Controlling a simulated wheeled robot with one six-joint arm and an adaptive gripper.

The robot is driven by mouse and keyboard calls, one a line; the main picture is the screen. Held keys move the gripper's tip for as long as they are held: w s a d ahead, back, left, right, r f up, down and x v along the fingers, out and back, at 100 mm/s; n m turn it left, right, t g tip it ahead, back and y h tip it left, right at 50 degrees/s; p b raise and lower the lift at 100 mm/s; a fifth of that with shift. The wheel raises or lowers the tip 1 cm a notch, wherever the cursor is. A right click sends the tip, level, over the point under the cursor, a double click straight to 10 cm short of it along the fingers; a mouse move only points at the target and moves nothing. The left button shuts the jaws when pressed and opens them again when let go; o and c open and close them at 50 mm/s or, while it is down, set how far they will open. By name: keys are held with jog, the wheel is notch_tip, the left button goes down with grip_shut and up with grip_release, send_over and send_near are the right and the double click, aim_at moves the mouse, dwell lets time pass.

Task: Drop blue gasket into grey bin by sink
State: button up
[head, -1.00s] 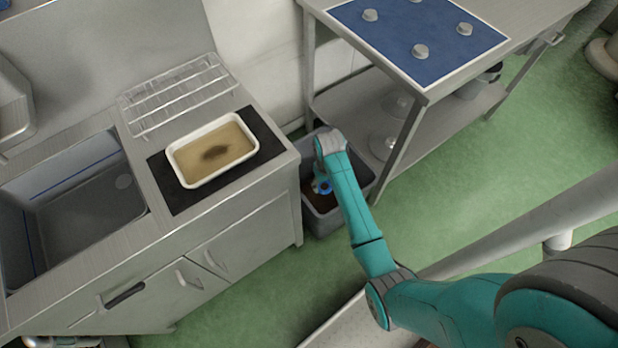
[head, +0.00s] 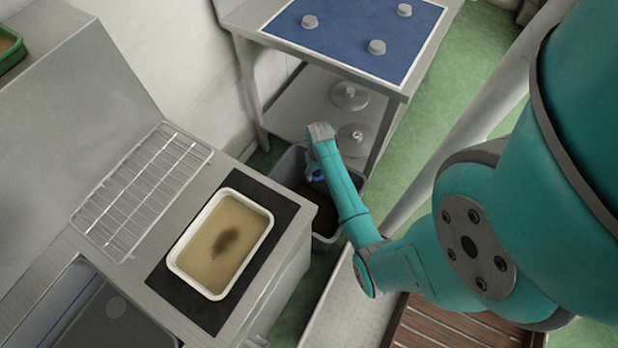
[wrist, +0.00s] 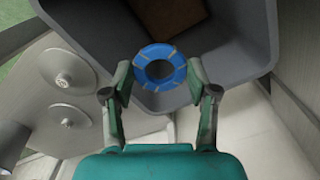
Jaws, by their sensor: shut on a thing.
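The blue gasket (wrist: 160,68) is a ring with light marks, held between the fingertips of my gripper (wrist: 160,78) in the wrist view. My gripper is shut on it. The grey bin (wrist: 258,42) lies beneath and beyond the gasket, with a brown patch inside at its bottom. In the head view the grey bin (head: 292,165) stands on the floor between the sink counter and the steel table. My arm reaches over it, and only a bit of the blue gasket (head: 316,176) shows beside my wrist. My fingertips are hidden there.
The sink (head: 75,310) is at lower left. A white tray of murky liquid (head: 190,275) sits on a black mat (head: 160,280), next to a wire rack (head: 140,190). A steel table with a blue panel (head: 350,35) stands behind the bin, with lidded items on its lower shelf (head: 300,105).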

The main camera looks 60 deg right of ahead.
jog(key=shift+f, duration=2.25)
jog(key=o, duration=1)
jog(key=shift+c, duration=0.2)
notch_tip(320, 180, up, 12)
